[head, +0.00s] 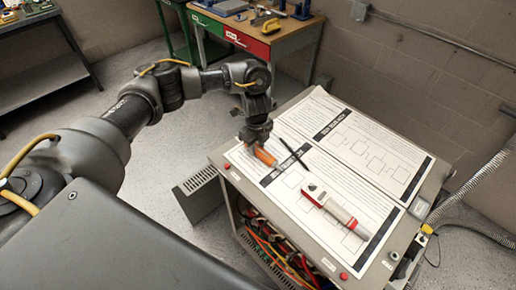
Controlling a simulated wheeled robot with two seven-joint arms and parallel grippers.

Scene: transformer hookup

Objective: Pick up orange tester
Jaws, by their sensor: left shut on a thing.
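The orange tester (265,157) is at the left end of the panel top, between the fingers of my left gripper (257,149). The gripper points down and is shut on it; the fingers hide part of the tester. I cannot tell whether the tester touches the panel surface. My right gripper is not in view.
A red and white device (338,210) lies on the near printed sheet. A thin black probe (293,153) lies just right of my gripper. The panel cabinet (222,160) has colored cables below. A workbench (285,35) with tools stands behind.

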